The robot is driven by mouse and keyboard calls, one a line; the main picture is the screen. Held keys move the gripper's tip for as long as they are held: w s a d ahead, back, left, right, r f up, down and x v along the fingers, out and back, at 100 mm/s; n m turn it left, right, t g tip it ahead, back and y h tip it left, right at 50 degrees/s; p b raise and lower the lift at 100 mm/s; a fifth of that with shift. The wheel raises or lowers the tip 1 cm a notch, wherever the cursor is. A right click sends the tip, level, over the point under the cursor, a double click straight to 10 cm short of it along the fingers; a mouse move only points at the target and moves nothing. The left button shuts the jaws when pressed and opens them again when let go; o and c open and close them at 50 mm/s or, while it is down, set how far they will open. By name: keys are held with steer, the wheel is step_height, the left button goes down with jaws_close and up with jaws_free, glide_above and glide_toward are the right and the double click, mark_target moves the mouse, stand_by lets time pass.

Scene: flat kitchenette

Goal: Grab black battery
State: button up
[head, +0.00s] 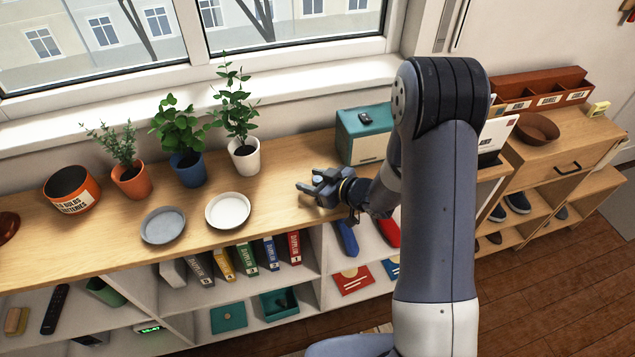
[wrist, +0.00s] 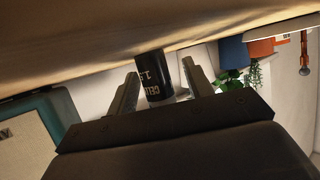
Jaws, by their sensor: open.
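The black battery (wrist: 153,78), with pale lettering, shows in the wrist view. It stands on the wooden counter top (head: 275,185), which fills the upper part of the tilted wrist view. My gripper (wrist: 160,70) is open, with one finger on each side of the battery. I cannot tell whether either finger touches it. In the head view my gripper (head: 309,190) is low over the front part of the counter, right of the white dish. The battery cannot be made out there.
A white dish (head: 228,210) and a grey dish (head: 163,225) lie left of my gripper. Potted plants (head: 245,158) and an orange-black labelled tub (head: 72,191) stand farther left. A teal box (head: 362,127) with a small dark item on top stands behind right.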

steer(key=shift+w+a+f, duration=0.1)
steer(key=shift+w+a, duration=0.05)
steer(key=shift+c, duration=0.6)
jaws_close()
